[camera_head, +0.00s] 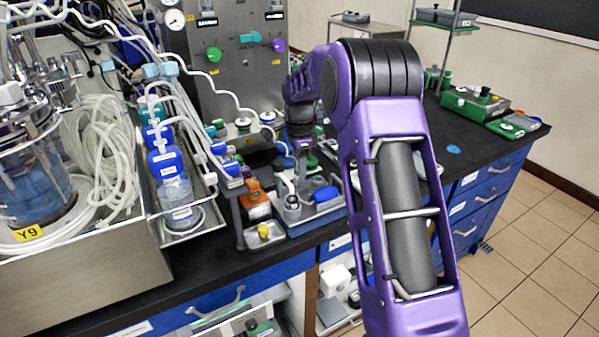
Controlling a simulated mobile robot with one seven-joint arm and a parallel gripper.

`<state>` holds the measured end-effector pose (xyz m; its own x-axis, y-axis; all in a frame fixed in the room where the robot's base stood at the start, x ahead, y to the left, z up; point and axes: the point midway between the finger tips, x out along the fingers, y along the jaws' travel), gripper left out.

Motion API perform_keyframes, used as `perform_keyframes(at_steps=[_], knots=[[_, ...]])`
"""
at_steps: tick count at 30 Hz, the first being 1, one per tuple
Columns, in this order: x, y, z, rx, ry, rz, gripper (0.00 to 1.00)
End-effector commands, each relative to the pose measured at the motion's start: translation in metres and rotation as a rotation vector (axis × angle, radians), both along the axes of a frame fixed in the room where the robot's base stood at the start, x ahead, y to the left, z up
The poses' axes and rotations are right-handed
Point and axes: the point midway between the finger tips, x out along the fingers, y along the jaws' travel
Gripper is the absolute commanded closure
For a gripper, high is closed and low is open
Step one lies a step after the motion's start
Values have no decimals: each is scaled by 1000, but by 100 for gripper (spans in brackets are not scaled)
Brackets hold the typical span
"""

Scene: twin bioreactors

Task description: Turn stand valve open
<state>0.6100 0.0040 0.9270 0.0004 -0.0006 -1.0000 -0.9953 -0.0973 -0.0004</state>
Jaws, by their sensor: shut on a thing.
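My purple-and-black arm (390,200) reaches over the bench from the front right and bends down. My gripper (303,158) points down above the small grey stand tray (310,214) near the bench's front edge. It is shut on a small part there, which I take to be the stand valve; the gripper and its surroundings hide most of it. I cannot tell which way the valve is turned. On the stand tray are a small metal-necked vessel (292,203) and a blue rounded part (326,194).
A glass bioreactor (35,165) with coiled clear tubing (100,150) stands at left. A grey control panel (235,60) rises behind. The black bench (450,150) is clearer at right.

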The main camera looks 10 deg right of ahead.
Motion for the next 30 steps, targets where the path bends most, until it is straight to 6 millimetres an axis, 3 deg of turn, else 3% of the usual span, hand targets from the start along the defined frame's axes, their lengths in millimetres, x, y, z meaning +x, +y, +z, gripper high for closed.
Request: perform_keyframes(at_steps=[8, 30], knots=[[0, 1, 2, 2, 2, 178, 100], [0, 1, 1, 2, 2, 879, 100]])
